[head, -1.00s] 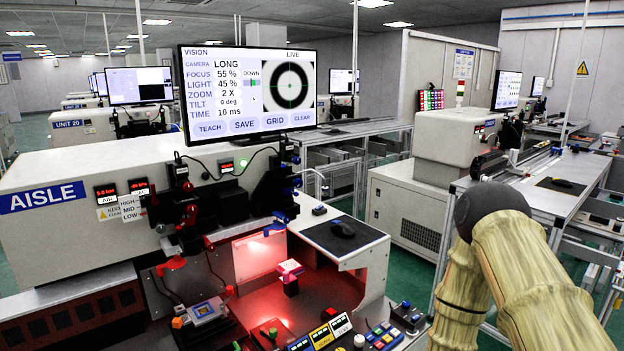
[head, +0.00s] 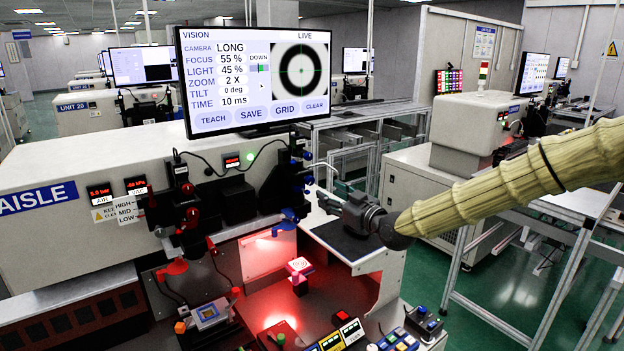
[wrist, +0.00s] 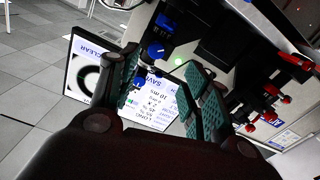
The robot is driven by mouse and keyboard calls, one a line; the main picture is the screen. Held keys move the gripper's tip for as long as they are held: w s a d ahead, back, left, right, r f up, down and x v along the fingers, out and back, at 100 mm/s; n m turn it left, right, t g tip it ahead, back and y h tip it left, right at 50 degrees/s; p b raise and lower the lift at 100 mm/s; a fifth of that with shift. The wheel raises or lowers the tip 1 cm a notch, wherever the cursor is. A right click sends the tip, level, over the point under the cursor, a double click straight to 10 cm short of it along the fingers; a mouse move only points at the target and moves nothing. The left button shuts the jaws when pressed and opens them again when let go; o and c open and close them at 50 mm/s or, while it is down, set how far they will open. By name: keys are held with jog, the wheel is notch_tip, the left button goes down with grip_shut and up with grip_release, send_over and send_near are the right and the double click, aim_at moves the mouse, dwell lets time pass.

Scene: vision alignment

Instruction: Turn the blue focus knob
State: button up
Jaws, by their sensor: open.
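Several blue knobs (head: 307,155) sit on the black camera mount at the right end of the machine, below the monitor. In the wrist view a round blue knob (wrist: 156,52) with a white mark shows just beyond the fingertips. I cannot read a label that says which one is focus. My gripper (head: 326,197) is right of and slightly below the knobs, apart from them. In the wrist view its green-padded fingers (wrist: 165,82) are spread with nothing between them. The monitor (head: 255,80) reads FOCUS 55 % and shows a dark ring with a green cross.
A lit red work bay (head: 275,310) holds a small patterned target on a post (head: 300,268). Button boxes (head: 345,335) line the front.

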aim_at(311, 181)
jog(key=p+x, duration=0.4)
jog(key=x, duration=0.6)
jog(key=shift+w+d+r, duration=0.1)
jog(key=shift+w+r, duration=0.1)
jog(key=shift+w, duration=0.1)
jog(key=c, duration=1.1)
